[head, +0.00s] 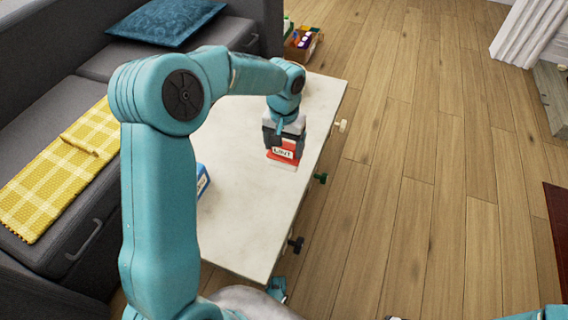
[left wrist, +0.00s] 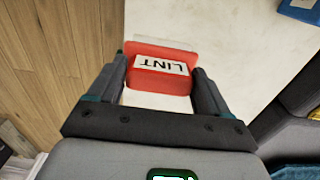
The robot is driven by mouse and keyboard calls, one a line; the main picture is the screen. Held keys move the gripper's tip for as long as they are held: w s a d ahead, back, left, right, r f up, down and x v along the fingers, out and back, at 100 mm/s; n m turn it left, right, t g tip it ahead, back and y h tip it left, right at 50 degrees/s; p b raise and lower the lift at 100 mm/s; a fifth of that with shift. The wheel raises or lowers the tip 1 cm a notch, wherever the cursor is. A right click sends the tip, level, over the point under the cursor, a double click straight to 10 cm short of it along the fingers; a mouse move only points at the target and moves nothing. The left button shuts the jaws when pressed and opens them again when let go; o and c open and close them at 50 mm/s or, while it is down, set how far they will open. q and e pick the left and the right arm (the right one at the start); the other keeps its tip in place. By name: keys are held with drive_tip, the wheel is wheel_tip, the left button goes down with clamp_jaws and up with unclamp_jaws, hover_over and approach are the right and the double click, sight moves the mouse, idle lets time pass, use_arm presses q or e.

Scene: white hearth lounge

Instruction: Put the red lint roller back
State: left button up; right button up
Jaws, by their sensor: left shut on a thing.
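The red lint roller (head: 284,160) has a white label reading LINT; it also shows in the left wrist view (left wrist: 150,86). My left gripper (head: 285,143) is shut on it, with one finger on each side, as the left wrist view (left wrist: 161,72) shows. The roller is over the right part of the white table (head: 250,222), near its right edge. I cannot tell whether it touches the tabletop.
A blue box (head: 202,181) stands on the table's left side, partly behind my arm. Knobs (head: 320,178) stick out along the table's right side. A grey sofa (head: 60,100) with a yellow blanket (head: 55,185) is left. A filled basket (head: 303,45) stands beyond the table. Wooden floor lies right.

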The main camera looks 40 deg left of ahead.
sight(284, 160)
use_arm(q)
wheel_tip(284, 160, down, 6)
drive_tip(key=shift+b, duration=1.05)
drive_tip(key=shift+f, duration=0.1)
drive_tip(key=o, duration=0.9)
drive_tip(key=shift+o, duration=0.2)
wheel_tip(284, 160, up, 12)
drive_tip(key=p, duration=0.5)
